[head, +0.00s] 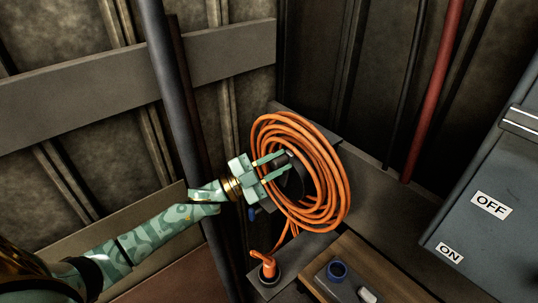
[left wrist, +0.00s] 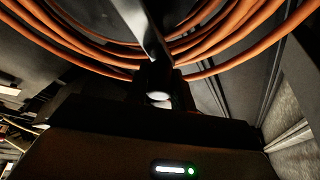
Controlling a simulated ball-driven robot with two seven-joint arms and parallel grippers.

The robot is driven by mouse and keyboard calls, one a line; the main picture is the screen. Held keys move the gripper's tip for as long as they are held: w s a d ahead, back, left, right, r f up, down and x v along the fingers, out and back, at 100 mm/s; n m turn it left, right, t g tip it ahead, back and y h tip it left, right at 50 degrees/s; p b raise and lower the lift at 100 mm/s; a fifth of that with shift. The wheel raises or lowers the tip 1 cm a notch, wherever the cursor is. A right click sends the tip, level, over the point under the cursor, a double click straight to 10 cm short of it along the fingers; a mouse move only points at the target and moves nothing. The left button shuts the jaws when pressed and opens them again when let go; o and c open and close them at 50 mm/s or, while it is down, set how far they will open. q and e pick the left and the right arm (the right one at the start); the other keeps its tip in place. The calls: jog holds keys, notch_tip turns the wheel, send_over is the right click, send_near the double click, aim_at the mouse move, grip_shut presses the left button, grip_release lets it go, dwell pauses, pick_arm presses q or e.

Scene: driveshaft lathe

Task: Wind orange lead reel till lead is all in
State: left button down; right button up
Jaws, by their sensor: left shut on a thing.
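The orange lead reel (head: 328,180) is mounted on the wall in the middle of the head view, with several turns of orange lead coiled around it. A length of lead hangs from the coil's lower side to an orange plug end (head: 268,268) below. My left gripper (head: 284,162) is at the reel's dark hub, shut on what looks like the reel's handle; the fingers hide part of it. In the left wrist view the coiled lead (left wrist: 225,45) arcs across the top, and a dark post with a pale round end (left wrist: 158,97) shows at the middle. My right gripper is not in view.
A grey box with OFF and ON labels (head: 490,206) stands at the right. A grey vertical pipe (head: 170,90) runs close to my left arm.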

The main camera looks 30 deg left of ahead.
aim_at(315, 193)
pick_arm(q)
jog(key=d+m, duration=0.1)
jog(key=d+m+g+p, duration=0.1)
jog(key=m, duration=0.1)
jog(key=shift+s+f+m, duration=0.2)
jog(key=shift+s+m, duration=0.1)
jog(key=shift+s, duration=0.1)
jog(key=m, duration=0.1)
jog(key=d+f+m+g, duration=0.1)
jog(key=s+d+m+p, duration=0.1)
jog(key=shift+d+f+m+g, duration=0.2)
jog(key=shift+f+m+g, duration=0.05)
jog(key=shift+m+g, duration=0.15)
jog(key=shift+s+d+f+m+g+y+p, duration=0.2)
jog(key=shift+d+f+m, duration=0.2)
jog(key=shift+m, duration=0.2)
jog(key=shift+s+d+f+m+g+y+p, duration=0.1)
jog(key=shift+d+f+m+g+p, duration=0.2)
jog(key=shift+m, duration=0.3)
jog(key=shift+s+d+f+m+g+y+p, duration=0.1)
jog(key=shift+d+f+m+g+y+p, duration=0.15)
jog(key=shift+f+m, duration=0.4)
jog(key=shift+s+d+f+m+g+y+p, duration=0.1)
jog(key=shift+d+f+m+y, duration=0.2)
jog(key=shift+f+m, duration=0.35)
jog(key=shift+w, duration=0.1)
jog(key=c, duration=1.2)
grip_release()
jog(key=shift+r, duration=0.1)
jog(key=shift+w, duration=0.1)
